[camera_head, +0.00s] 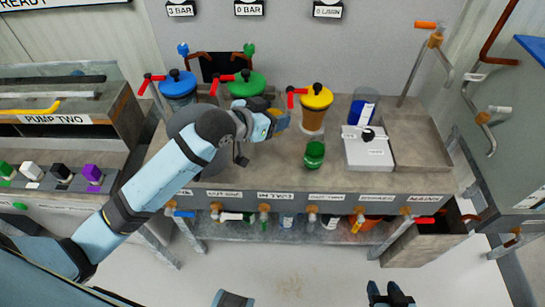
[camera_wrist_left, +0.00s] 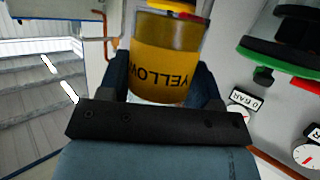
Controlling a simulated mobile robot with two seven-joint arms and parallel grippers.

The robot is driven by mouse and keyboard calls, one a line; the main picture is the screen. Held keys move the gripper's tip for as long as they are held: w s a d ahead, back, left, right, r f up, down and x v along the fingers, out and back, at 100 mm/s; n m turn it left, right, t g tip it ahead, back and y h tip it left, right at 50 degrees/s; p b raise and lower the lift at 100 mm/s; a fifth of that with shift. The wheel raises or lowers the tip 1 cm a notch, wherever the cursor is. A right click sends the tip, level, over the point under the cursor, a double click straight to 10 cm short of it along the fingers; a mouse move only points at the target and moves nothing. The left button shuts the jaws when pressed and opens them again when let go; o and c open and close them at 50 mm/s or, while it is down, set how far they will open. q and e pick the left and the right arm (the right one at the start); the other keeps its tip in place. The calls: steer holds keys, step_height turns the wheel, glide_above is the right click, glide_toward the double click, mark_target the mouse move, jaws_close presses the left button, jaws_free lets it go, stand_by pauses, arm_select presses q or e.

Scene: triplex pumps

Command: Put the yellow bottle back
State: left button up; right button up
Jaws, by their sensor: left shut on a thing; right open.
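The yellow bottle (camera_wrist_left: 165,55) holds amber liquid and bears the upside-down word YELLOW in the left wrist view. My left gripper (camera_head: 279,121) is shut on it, with a dark finger on each side. In the head view the bottle is mostly hidden by the gripper, above the bench between the green-lidded vessel (camera_head: 246,86) and the yellow-lidded vessel (camera_head: 315,105). My right gripper (camera_head: 389,292) is open and empty at the bottom right, low in front of the bench.
A blue-lidded vessel (camera_head: 178,84), green bottle (camera_head: 315,154), blue-labelled clear container (camera_head: 363,108) and white device (camera_head: 367,148) stand on the bench. A sink basin (camera_head: 418,139) is at right. Several bottles sit on the lower shelf (camera_head: 240,231). Red levers project beside the lidded vessels.

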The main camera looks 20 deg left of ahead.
arm_select(q)
steer(key=shift+f+b, duration=0.65)
steer(key=shift+f, duration=6.55)
steer(key=shift+f, duration=0.1)
steer(key=o, duration=1)
steer(key=shift+o, duration=0.2)
steer(key=v, duration=1.1)
steer(key=s+d+f+n+g+y, duration=0.1)
steer(key=s+d+f+n+y, duration=0.1)
steer(key=s+f, duration=1.2)
steer(key=shift+s+d+n+y+p, duration=0.4)
steer(key=shift+s+n+y, duration=0.2)
steer(key=shift+s+y, duration=0.1)
